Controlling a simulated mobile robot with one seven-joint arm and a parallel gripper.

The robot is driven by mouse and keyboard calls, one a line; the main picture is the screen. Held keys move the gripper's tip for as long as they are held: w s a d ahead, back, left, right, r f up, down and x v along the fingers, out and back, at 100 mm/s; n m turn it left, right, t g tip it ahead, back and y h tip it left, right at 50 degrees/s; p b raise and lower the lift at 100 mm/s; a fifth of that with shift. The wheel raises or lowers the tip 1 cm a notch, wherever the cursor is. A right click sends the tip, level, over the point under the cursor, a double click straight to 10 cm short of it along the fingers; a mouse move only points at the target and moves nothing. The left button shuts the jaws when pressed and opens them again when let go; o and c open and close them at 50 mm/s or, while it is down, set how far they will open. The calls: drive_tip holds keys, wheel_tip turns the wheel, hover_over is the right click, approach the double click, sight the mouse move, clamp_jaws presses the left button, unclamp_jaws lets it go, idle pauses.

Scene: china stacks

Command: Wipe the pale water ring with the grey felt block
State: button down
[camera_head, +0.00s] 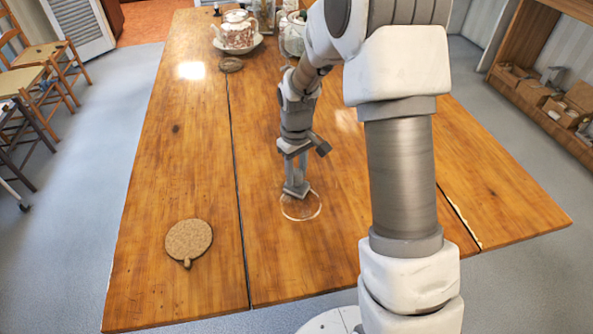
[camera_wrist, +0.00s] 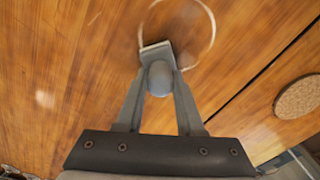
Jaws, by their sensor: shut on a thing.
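The pale water ring (camera_head: 320,211) is a thin whitish loop on the wooden table, and it shows at the top of the wrist view (camera_wrist: 213,28). The grey felt block (camera_head: 297,191) is at the ring's far edge in the head view. In the wrist view the block (camera_wrist: 154,51) overlaps the lower left part of the ring, with a rounded grey knob above it. My gripper (camera_wrist: 160,80) is shut on this knob, one finger on each side. The block is at or very near the table top; I cannot tell if it touches. Part of the ring is hidden behind the block.
A patterned teapot (camera_head: 238,33) and other china stand at the far end. Dark seams run along the table (camera_head: 180,130). The table around the ring is clear.

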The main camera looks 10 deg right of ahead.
drive_tip(key=shift+s, duration=1.05)
drive_tip(key=shift+s, duration=1.25)
drive_tip(key=shift+s, duration=0.1)
drive_tip(key=shift+s, duration=1.15)
drive_tip(key=shift+s, duration=0.15)
drive_tip(key=shift+s, duration=1.1)
